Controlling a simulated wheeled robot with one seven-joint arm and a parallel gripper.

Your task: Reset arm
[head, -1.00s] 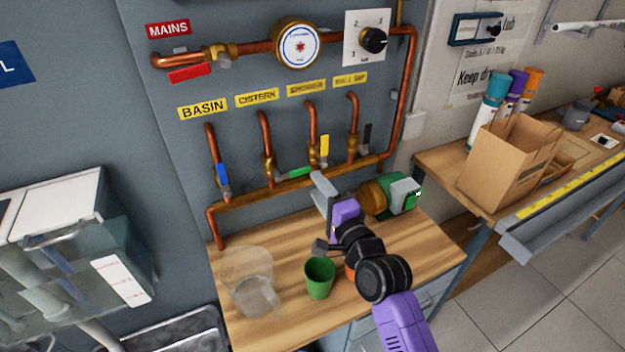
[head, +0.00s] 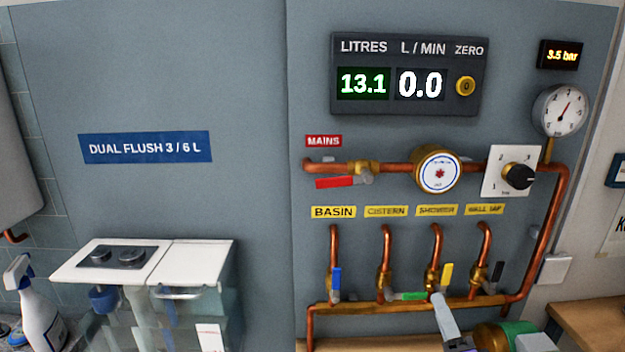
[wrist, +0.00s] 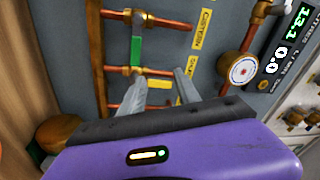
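My gripper (wrist: 162,78) is open and empty in the wrist view, with its two grey fingers apart and pointing toward the pipe panel. In the head view one grey finger (head: 445,318) shows at the bottom edge, overlapping the pipe just below the shower valve's yellow handle (head: 446,275). I cannot tell whether it touches anything. Most of my arm is out of the head view. The green cistern handle (head: 407,296) lies sideways, and it also shows in the wrist view (wrist: 136,50).
The blue basin handle (head: 337,279) and black wall-tap handle (head: 497,272) stand upright. The red mains handle (head: 336,182) lies along its pipe. The display (head: 410,78) reads 13.1 litres and 0.0 L/min. A cistern (head: 205,280) stands left; a brass-and-green device (head: 492,338) is at bottom right.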

